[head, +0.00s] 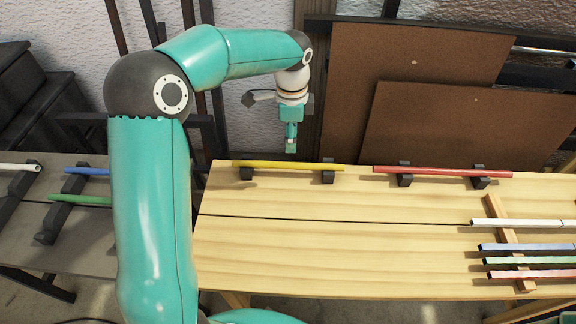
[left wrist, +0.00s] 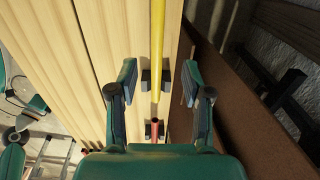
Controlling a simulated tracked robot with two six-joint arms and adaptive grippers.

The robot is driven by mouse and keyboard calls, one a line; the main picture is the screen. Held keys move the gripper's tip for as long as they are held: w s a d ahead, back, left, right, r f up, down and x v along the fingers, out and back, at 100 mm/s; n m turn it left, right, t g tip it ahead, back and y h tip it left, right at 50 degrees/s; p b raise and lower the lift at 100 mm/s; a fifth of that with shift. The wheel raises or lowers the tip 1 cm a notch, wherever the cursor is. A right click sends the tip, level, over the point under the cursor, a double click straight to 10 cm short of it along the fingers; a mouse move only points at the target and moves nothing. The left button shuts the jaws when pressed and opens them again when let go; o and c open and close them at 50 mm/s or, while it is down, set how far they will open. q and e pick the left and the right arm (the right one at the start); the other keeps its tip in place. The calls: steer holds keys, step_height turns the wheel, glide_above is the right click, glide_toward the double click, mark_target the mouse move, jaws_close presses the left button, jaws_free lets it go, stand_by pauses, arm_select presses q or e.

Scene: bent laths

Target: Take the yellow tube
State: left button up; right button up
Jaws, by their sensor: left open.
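The yellow tube (head: 285,165) lies across two dark supports (head: 328,176) at the back edge of the light wooden table. My left gripper (head: 291,148) points down above the middle of the tube, apart from it. In the left wrist view the yellow tube (left wrist: 158,40) runs up the picture between the open, empty fingers of my left gripper (left wrist: 160,74). One tube end and a support show between the fingers.
A red tube (head: 440,171) lies on similar supports to the right, its end (left wrist: 154,129) near the wrist camera's lower middle. Brown boards (head: 440,125) stand behind the table. Several tubes lie on a wooden rack (head: 497,208) at right. The table's middle is clear.

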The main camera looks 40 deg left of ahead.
mark_target(290, 164)
arm_select(q)
steer(key=f, duration=0.9)
steer(key=shift+s+f, duration=0.2)
steer(key=shift+s, duration=0.1)
jaws_close()
